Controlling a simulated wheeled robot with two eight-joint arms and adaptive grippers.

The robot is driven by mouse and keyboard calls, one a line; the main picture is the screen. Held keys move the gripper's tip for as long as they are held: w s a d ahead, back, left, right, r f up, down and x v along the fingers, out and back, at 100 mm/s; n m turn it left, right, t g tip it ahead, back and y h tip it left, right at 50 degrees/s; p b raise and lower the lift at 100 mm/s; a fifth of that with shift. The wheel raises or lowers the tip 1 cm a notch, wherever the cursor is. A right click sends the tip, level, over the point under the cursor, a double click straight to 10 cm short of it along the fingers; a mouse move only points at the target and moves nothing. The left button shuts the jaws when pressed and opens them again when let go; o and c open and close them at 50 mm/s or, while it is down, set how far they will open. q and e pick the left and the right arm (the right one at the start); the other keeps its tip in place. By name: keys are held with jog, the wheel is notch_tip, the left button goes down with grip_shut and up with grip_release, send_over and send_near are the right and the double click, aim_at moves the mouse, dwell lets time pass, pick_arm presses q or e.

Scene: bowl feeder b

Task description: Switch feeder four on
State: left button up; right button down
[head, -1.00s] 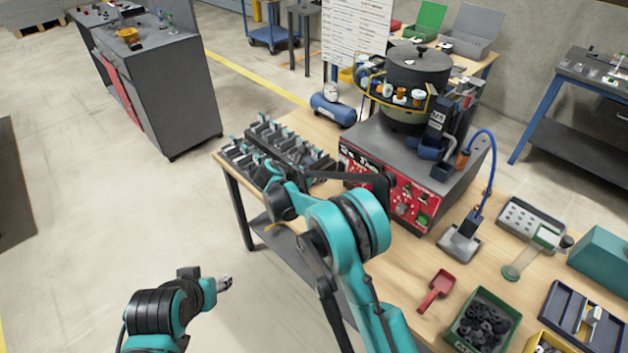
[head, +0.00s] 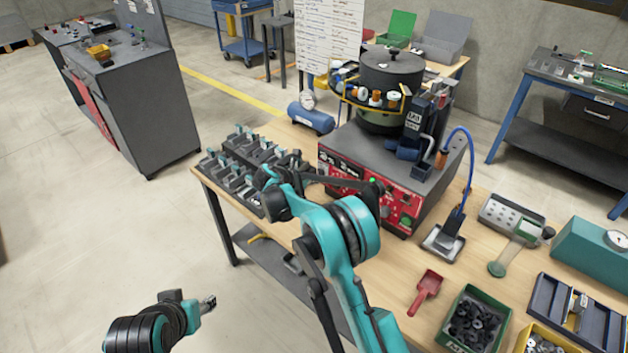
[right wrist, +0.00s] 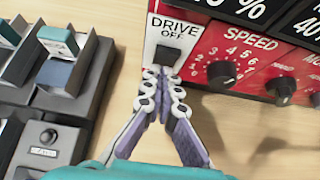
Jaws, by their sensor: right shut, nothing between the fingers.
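The bowl feeder (head: 390,75) stands on a grey cabinet with a red control panel (head: 400,205). In the right wrist view, a white plate marked DRIVE OFF (right wrist: 171,30) sits at the panel's left end. A black switch (right wrist: 166,54) is on that plate. My right gripper (right wrist: 163,74) is shut and empty, its tips at the switch's lower edge; I cannot tell whether they touch it. In the head view, my right arm hides much of its hand and part of the panel. My left gripper (head: 209,302) is low, clear of the bench; its jaws are too small to read.
Rows of grey fixtures (head: 240,160) stand left of the panel. A SPEED knob (right wrist: 221,73) sits right of the plate. A red scoop (head: 426,290) and a green bin (head: 474,318) lie nearer on the bench.

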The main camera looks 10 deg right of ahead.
jog(key=shift+r, duration=0.2)
pick_arm(q)
jog(key=shift+r+p, duration=0.45)
pick_arm(e)
jog(key=shift+d+r, duration=0.1)
jog(key=shift+r, duration=0.6)
pick_arm(q)
jog(key=r+p, duration=0.1)
jog(key=s+a+r+p, duration=0.1)
jog(key=r+p, duration=0.1)
jog(key=shift+s+a, duration=0.1)
jog(key=shift+a, duration=0.1)
pick_arm(e)
jog(key=a+f+v, duration=0.1)
jog(key=v, duration=1.2)
jog(key=shift+s+a, duration=0.2)
jog(key=shift+s, duration=0.2)
jog(key=shift+f, duration=0.15)
